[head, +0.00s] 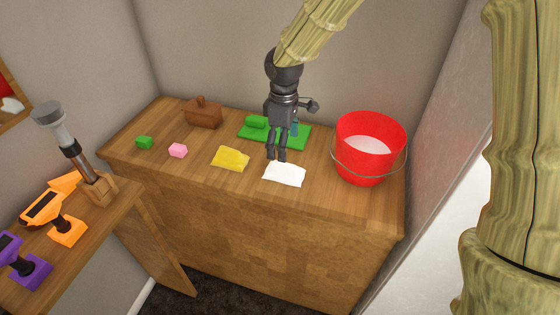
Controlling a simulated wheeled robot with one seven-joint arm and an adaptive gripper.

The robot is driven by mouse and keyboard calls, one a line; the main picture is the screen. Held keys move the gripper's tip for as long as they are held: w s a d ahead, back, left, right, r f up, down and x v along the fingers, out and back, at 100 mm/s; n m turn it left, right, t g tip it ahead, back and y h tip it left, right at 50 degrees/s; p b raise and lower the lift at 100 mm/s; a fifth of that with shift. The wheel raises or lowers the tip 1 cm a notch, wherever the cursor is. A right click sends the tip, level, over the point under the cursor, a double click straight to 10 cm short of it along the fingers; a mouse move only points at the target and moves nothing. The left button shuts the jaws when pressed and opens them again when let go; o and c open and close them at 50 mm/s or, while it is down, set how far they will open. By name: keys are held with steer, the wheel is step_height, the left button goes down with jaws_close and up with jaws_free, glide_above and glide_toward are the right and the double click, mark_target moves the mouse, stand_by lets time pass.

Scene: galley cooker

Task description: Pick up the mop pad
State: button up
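A white flat pad (284,174), which looks like the mop pad, lies on the wooden counter near its front edge. A yellow folded cloth (230,158) lies to its left; I cannot rule out that this is the pad meant. My gripper (277,158) points down, with its fingertips at the back left edge of the white pad in the picture. Whether they touch it or hover above it I cannot tell. The two dark fingers show close together with a narrow gap, and their true opening is unclear from this angle.
A red bucket (349,161) stands right on the counter (335,202). A green tray (258,141) with items lies behind my gripper, partly hidden by it. A side table (97,226) holds tools.

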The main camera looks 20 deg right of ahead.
mark_target(285, 168)
steer(key=shift+w+d+f, duration=0.1)
steer(key=shift+w+f, duration=0.05)
steer(key=shift+f, duration=0.1)
step_height(285, 168, down, 4)
steer(key=shift+f+p, duration=0.2)
steer(key=shift+p, duration=0.2)
steer(key=shift+s+f, duration=0.25)
steer(key=shift+f, duration=0.25)
steer(key=shift+w+d+f+p, duration=0.1)
steer(key=shift+f+p, duration=0.3)
steer(key=shift+f, duration=0.65)
steer(key=shift+w+d+f+p, duration=0.1)
steer(key=shift+f+p, duration=0.3)
steer(key=shift+f, duration=0.65)
steer(key=shift+s, duration=0.1)
steer(key=c, duration=1.1)
